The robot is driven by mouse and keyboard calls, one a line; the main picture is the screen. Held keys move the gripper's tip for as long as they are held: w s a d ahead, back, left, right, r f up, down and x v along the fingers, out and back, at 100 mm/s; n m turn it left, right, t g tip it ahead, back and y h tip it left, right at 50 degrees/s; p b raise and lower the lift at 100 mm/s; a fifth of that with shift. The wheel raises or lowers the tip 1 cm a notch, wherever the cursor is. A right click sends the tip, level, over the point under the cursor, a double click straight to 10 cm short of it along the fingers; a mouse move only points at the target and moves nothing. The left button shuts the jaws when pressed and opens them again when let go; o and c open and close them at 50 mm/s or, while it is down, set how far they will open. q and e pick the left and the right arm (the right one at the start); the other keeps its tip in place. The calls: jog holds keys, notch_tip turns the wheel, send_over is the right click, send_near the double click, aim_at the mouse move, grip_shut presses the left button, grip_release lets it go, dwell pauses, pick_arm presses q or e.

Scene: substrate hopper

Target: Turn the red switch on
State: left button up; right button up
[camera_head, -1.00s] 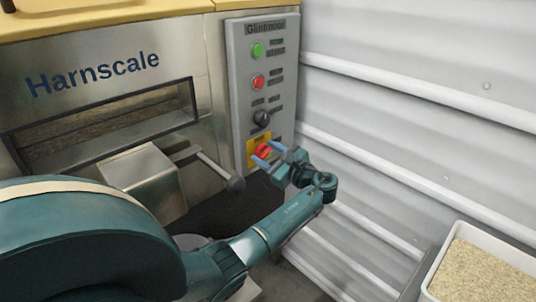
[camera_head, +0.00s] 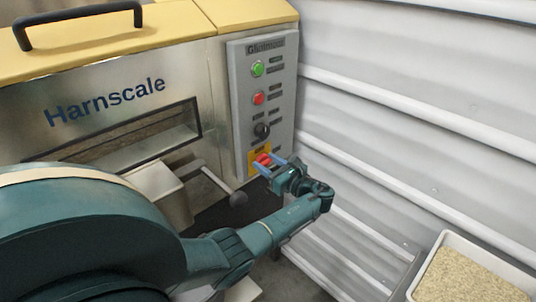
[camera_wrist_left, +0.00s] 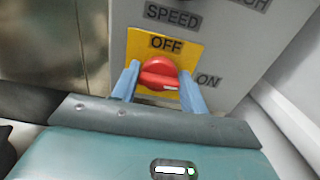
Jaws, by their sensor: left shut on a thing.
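The red switch (camera_head: 262,159) sits on a yellow plate at the bottom of the grey control panel (camera_head: 245,120). In the left wrist view the red switch (camera_wrist_left: 158,73) has OFF printed above it and ON to its right. Its raised bar lies nearly level, its right end pointing a little below the ON label. My left gripper (camera_head: 269,164) reaches the switch from the front. In the left wrist view its blue fingers (camera_wrist_left: 160,78) stand on either side of the knob, shut on it. My right gripper is not in view.
Above the switch are a black knob (camera_head: 262,130), a red button (camera_head: 258,98) and a green button (camera_head: 258,69). A lever with a dark ball (camera_head: 238,199) is left of my gripper. A ribbed wall (camera_head: 420,120) stands right. A tray of grain (camera_head: 408,292) is lower right.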

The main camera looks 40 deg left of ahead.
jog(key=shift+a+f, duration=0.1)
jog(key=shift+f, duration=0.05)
pick_arm(q)
jog(key=o, duration=1)
jog(key=s+d, duration=0.1)
jog(key=d, duration=1.2)
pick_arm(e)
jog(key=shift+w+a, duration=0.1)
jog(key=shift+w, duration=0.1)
pick_arm(q)
jog(key=shift+s, duration=0.1)
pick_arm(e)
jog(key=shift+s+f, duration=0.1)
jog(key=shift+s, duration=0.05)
